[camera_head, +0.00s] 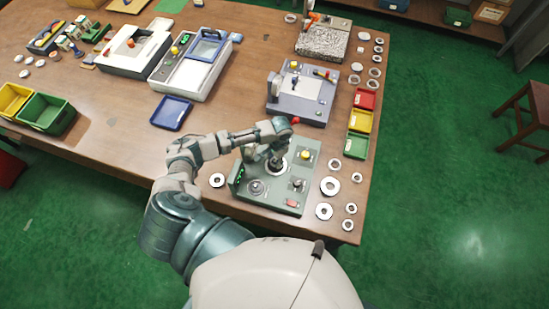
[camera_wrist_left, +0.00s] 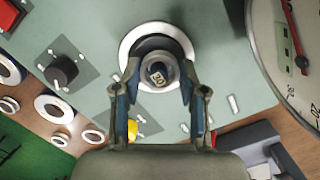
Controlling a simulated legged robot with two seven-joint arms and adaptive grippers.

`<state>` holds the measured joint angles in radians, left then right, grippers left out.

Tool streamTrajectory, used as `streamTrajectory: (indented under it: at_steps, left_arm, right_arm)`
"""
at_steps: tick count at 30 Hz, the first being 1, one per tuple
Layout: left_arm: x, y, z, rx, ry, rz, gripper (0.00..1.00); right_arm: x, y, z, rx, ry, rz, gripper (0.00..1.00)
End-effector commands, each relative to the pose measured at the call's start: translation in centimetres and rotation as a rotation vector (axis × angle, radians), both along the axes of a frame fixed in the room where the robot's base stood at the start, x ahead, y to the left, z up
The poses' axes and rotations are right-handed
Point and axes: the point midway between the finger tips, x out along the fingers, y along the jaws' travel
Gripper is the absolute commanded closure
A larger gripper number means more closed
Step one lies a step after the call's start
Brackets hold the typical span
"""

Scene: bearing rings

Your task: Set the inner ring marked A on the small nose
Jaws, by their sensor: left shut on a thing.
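My left gripper (camera_head: 277,162) points down over the grey-green station (camera_head: 264,203) near the table's front edge. In the left wrist view its two fingers (camera_wrist_left: 160,78) stand on either side of a short round post with a small marked top (camera_wrist_left: 158,73). They are shut on a dark ring around this post, partly hidden by the fingers. A wide white ring (camera_wrist_left: 157,29) surrounds it at the panel. I cannot read a letter A or tell whether the dark ring is seated. My right gripper is not in view.
Several loose rings lie right of the station, among them a large ring (camera_head: 330,186); one ring (camera_head: 217,180) lies left. A yellow knob (camera_head: 305,155) and dark knob (camera_wrist_left: 62,70) rise from the panel. Red, yellow and green bins (camera_head: 356,146) stand behind the rings.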

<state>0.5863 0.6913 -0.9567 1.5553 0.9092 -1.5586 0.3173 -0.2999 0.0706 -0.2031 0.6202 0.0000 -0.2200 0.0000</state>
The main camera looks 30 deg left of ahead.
Motion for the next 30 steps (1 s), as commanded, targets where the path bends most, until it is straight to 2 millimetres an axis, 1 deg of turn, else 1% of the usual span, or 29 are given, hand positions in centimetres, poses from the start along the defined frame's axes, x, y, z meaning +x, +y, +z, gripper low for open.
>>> streamTrajectory:
  at_steps: [6,14,15,17,18,27,30]
  left_arm:
    - [0.0,0.1,-0.7,-0.002,0.001,-0.001,0.94]
    - [0.0,0.1,-1.5,-0.003,0.000,-0.001,0.94]
    - [0.0,0.1,-1.5,-0.003,0.000,-0.001,0.53]
    - [0.0,0.1,-1.5,-0.002,0.000,-0.001,0.38]
    - [0.0,0.1,-1.4,-0.002,0.000,-0.001,0.29]
    - [0.0,0.0,-1.4,-0.002,0.000,-0.001,0.29]
    - [0.2,0.0,-0.8,-0.003,-0.002,0.000,0.29]
  right_arm:
    - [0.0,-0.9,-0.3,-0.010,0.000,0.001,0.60]
    - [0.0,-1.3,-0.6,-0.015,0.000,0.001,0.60]
    - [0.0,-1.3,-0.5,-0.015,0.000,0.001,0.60]
    - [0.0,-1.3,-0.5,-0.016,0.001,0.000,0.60]
    - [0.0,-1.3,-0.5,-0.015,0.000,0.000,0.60]
    - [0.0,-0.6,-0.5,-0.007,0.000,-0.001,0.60]
    - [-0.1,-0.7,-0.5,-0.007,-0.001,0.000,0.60]
